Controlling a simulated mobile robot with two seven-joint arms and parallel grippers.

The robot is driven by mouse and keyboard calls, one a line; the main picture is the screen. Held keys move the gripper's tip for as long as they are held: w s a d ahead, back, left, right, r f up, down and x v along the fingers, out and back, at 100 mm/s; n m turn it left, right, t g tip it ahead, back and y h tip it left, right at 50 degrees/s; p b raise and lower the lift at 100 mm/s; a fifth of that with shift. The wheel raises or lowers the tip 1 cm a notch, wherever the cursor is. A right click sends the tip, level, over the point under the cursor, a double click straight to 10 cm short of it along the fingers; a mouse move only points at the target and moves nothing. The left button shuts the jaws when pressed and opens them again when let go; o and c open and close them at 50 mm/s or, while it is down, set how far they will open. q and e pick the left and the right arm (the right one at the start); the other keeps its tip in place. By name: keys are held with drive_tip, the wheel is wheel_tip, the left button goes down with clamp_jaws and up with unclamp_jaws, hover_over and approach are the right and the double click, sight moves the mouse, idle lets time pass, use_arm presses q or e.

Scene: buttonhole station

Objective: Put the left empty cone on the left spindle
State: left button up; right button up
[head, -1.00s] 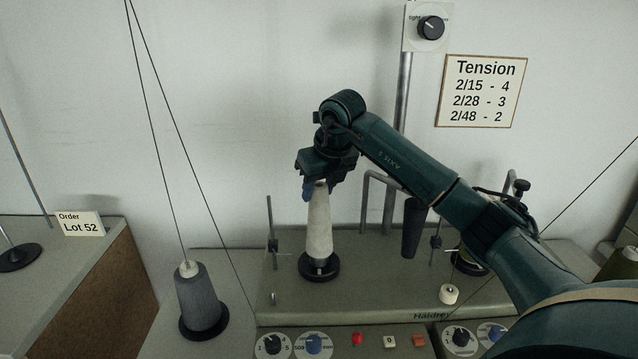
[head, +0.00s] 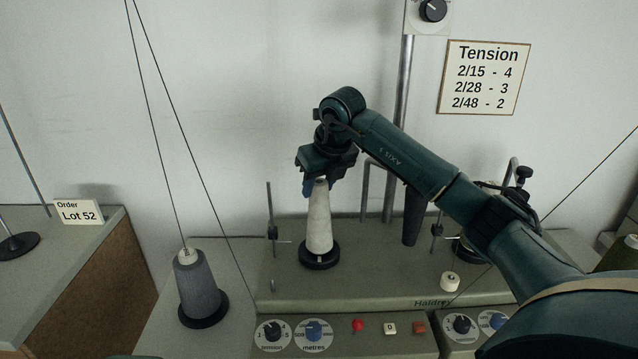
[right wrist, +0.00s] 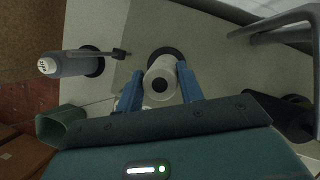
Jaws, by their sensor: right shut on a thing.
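The pale empty cone (head: 319,222) stands upright over the left spindle's black round base (head: 320,257) on the machine top. My right gripper (head: 314,185) is shut on the cone's upper end. A short metal piece of the left spindle (head: 318,259) shows just below the cone, so the cone's lower edge sits a little above the base. In the right wrist view the cone (right wrist: 161,86) is between the blue fingers, its dark top hole facing the camera. Most of the spindle is hidden, apparently by the cone. My left gripper is not in view.
A grey thread cone (head: 198,285) stands left of the machine, with threads rising from it. A thin post (head: 270,225) is close left of the pale cone. A dark cone-shaped part (head: 413,217) and a small white knob (head: 450,281) are to the right. Dials line the front.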

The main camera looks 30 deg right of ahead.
drive_tip(key=shift+f, duration=0.5)
drive_tip(key=o, duration=1.3)
drive_tip(key=shift+c, duration=0.2)
drive_tip(key=b+v, duration=0.1)
drive_tip(key=v, duration=1.2)
